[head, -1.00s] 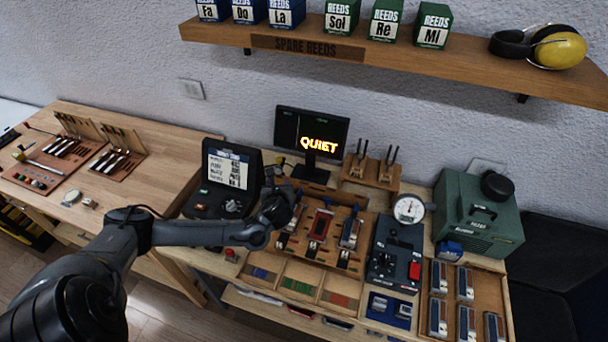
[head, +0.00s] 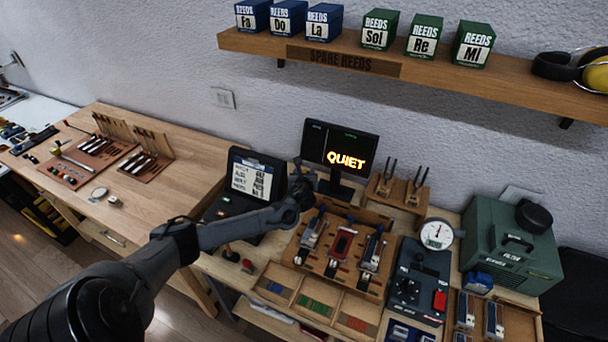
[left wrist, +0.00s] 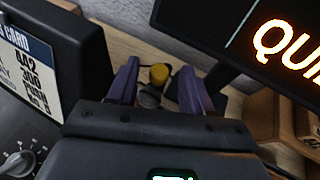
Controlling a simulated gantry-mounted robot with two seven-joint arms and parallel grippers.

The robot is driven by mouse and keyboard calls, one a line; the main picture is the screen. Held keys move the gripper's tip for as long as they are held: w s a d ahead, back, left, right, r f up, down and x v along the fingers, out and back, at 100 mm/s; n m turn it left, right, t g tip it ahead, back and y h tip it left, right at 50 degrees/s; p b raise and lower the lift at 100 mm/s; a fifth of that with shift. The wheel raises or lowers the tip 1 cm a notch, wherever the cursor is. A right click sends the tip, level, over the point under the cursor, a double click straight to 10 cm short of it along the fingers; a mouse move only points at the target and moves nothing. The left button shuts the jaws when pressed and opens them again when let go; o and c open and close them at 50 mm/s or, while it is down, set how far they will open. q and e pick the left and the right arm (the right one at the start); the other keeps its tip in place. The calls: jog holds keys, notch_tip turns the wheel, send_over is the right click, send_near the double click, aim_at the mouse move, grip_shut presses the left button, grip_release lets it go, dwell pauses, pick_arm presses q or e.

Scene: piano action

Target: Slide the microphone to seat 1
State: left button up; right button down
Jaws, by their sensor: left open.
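My left gripper (head: 304,178) is at the back of the bench, between the black card case (head: 250,188) and the QUIET monitor (head: 341,148). In the left wrist view its purple fingers (left wrist: 159,88) are spread apart. A small object with a yellow top (left wrist: 159,74) and a dark grey body shows between them; it may be the microphone, but I cannot tell for sure. I cannot tell whether the fingers touch it. In the head view my gripper and arm hide it. No label reading seat 1 is legible. My right gripper is not in view.
The monitor (left wrist: 270,50) is close on the right in the wrist view, the case (left wrist: 60,50) close on the left. A wooden rack (head: 384,287) with three reed units lies in front. A dial gauge (head: 436,234) and green box (head: 510,250) stand right.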

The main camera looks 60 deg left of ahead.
pick_arm(q)
jog(key=shift+w+a+f, duration=0.15)
jog(key=shift+w+a, duration=0.05)
jog(key=shift+a, duration=0.1)
grip_shut()
